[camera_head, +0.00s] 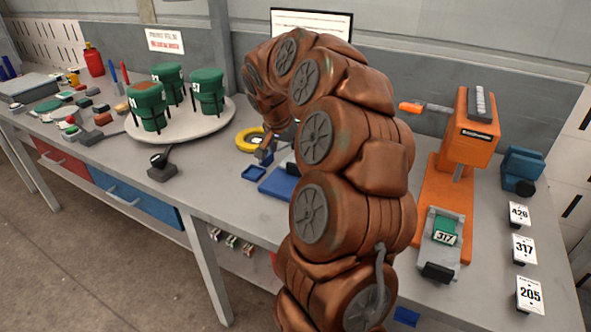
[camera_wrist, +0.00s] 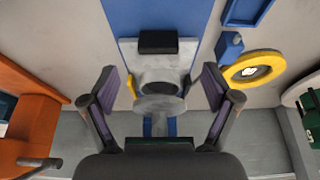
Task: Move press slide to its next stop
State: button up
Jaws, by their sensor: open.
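An orange press (camera_head: 468,140) stands on the right of the bench. Its grey slide (camera_head: 441,228) has a black handle (camera_head: 438,272) at the front and carries a green block marked 317 (camera_head: 446,232). The orange press (camera_wrist: 28,120) is at the left there. In the head view my arm hides my gripper and much of the blue station (camera_head: 279,183).
A white turntable (camera_head: 205,122) with green pots stands left of my arm. A yellow ring (camera_head: 246,139), also in the wrist view (camera_wrist: 236,74), lies by the blue station. Number cards (camera_head: 524,249) stand at right. A small lever box (camera_head: 161,171) is at the front edge.

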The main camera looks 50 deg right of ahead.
aim_at(295, 165)
jog(key=shift+d+p+x, duration=0.25)
jog(key=shift+p+x, duration=0.2)
jog(key=shift+x, duration=1.65)
jog(key=shift+d+p+x, duration=0.2)
jog(key=shift+p+x, duration=0.2)
jog(key=shift+x, duration=1.7)
jog(key=shift+r, duration=0.2)
grip_shut()
